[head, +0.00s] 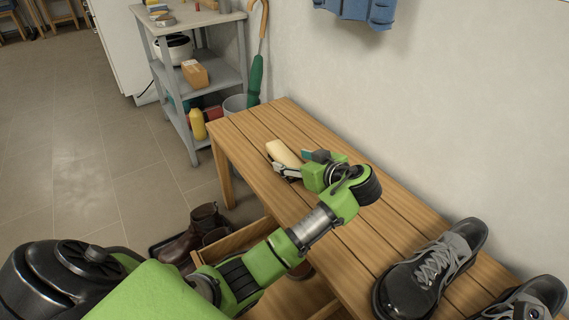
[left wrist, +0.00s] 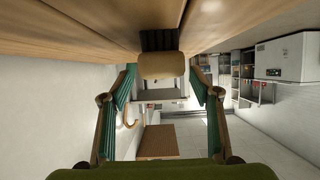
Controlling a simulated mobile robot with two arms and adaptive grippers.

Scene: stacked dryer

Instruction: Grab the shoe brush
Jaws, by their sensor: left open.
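The shoe brush (head: 283,152) lies on the slatted wooden bench (head: 248,133), toward its far end. It has a pale wooden back. In the left wrist view the brush (left wrist: 162,66) shows end-on, with dark bristles against the bench slats. My left gripper (head: 296,164) is low over the bench, right at the near end of the brush. Its two green-padded fingers (left wrist: 162,78) are spread apart, one on each side of the brush in the wrist view. I cannot tell whether either finger touches it. My right gripper is not in view.
A pair of dark shoes (head: 430,268) stands at the bench's near end. Brown boots (head: 190,238) are on the floor beside a wooden drawer or box (head: 232,243) by the bench. A grey shelf (head: 218,75) and a green umbrella (head: 256,75) stand beyond the bench. The wall runs along its right.

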